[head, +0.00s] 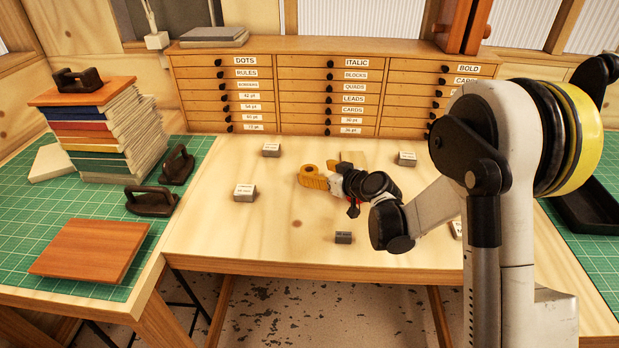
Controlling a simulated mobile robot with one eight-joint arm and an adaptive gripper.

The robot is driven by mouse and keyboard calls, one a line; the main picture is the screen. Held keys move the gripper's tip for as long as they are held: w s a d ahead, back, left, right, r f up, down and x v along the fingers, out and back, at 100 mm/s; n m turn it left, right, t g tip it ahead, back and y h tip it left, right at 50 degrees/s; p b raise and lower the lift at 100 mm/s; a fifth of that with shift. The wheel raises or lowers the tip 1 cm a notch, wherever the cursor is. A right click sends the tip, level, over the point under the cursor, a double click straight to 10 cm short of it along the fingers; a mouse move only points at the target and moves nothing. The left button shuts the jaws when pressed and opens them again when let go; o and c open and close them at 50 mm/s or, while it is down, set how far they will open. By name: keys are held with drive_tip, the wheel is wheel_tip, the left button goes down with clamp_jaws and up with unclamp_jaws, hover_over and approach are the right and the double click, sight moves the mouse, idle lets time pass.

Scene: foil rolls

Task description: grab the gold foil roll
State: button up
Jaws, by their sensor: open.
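The gold foil roll (313,179) lies on the wooden bench top near the middle, with its round end facing left. My gripper (337,176) is low over the bench at the right end of the roll. My wrist hides part of the bench to the right.
Small grey labelled blocks stand around the roll, including one at the left (245,193), one behind (271,150) and one in front (343,237). A wide drawer cabinet (290,90) closes off the back. A book stack (110,135) stands at the left.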

sight(310, 169)
drive_tip(key=b+x, duration=0.1)
drive_tip(key=x, duration=0.3)
drive_tip(key=shift+w+a+f, duration=0.15)
drive_tip(key=shift+a+f, duration=0.05)
drive_tip(key=shift+c, duration=0.9)
drive_tip(key=c, duration=1.2)
drive_tip(key=shift+o, duration=0.2)
drive_tip(key=shift+r, duration=0.15)
